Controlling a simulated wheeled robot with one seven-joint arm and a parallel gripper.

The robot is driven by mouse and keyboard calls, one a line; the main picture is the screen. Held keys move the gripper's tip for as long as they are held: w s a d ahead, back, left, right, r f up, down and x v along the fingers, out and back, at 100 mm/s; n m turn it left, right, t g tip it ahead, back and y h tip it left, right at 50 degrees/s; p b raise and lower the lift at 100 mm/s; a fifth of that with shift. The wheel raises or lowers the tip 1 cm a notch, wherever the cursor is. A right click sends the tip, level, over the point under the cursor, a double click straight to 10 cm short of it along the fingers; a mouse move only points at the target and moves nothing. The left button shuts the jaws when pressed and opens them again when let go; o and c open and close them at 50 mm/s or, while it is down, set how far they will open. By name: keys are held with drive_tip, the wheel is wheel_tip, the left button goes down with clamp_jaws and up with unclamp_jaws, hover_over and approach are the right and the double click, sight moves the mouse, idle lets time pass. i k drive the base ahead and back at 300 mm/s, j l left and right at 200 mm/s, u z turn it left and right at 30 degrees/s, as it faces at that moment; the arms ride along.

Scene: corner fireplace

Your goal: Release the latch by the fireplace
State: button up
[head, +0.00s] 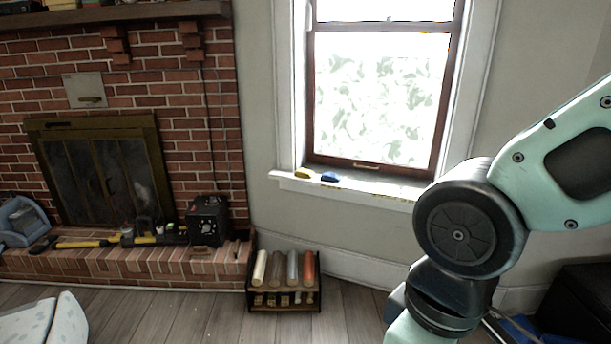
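A small pale metal plate (84,90) with a short dark handle or latch (90,99) near its lower edge is set in the brick wall, above the left part of the fireplace (103,172). The fireplace has a brass-coloured frame and dark glass doors, which look shut. The latch is small here, and I cannot tell its exact position. My arm fills the right side of the head view, far from the plate. My gripper is outside the picture.
A brick hearth (150,262) holds yellow-handled tools (88,243), a black box (208,220) and a blue-grey container (22,222). A rack of coloured rolls (284,282) stands on the floor by the hearth. A window sill (350,186) lies behind. Some wooden floor (150,318) is clear.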

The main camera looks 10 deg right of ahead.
sight(388, 18)
drive_tip(key=i+l, duration=0.35)
drive_tip(key=i+l+z, duration=0.1)
drive_tip(key=i+l, duration=0.2)
drive_tip(key=i, duration=0.15)
